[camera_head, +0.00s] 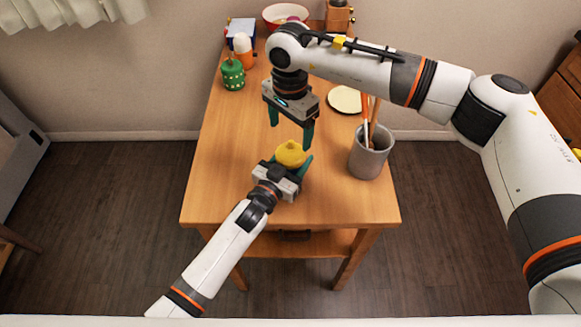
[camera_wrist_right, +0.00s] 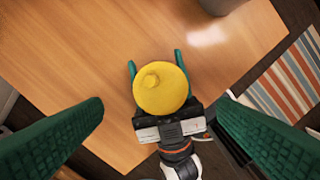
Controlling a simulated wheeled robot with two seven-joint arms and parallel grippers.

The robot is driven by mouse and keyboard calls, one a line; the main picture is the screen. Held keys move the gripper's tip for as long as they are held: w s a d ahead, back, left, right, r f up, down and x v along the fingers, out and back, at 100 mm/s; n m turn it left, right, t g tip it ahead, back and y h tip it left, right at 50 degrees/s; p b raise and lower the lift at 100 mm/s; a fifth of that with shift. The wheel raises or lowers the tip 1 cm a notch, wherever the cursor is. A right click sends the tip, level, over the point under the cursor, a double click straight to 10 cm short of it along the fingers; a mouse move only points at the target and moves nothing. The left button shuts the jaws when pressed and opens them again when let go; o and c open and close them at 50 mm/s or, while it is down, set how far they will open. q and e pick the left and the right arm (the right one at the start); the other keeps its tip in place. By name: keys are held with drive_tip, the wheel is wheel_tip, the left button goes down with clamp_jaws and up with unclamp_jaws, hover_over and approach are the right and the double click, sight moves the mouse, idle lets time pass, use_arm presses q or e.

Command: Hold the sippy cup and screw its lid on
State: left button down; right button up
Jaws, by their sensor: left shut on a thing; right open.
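The sippy cup's yellow lid (camera_head: 290,153) sits near the middle of the table, and its round top with an off-centre spout shows in the right wrist view (camera_wrist_right: 161,92). The cup body under it is hidden, so I cannot tell how the lid is seated. My left gripper (camera_head: 291,164) is shut around the cup from the near side, one finger on each side. My right gripper (camera_head: 291,129) is open and empty, pointing down above the lid and apart from it. Its two green fingers (camera_wrist_right: 160,106) spread wide either side of the lid.
A grey crock (camera_head: 368,161) with utensils stands close to the right. A pale plate (camera_head: 345,99) lies behind it. A green jar (camera_head: 233,77), an orange-and-white container (camera_head: 243,47), a blue box (camera_head: 240,28) and a red-rimmed bowl (camera_head: 285,13) stand farther back. The table's left front is clear.

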sight(290, 152)
drive_tip(key=shift+f, duration=4)
drive_tip(key=c, duration=1)
drive_tip(key=m, duration=0.6)
drive_tip(key=shift+m, duration=0.4)
drive_tip(key=o, duration=1.1)
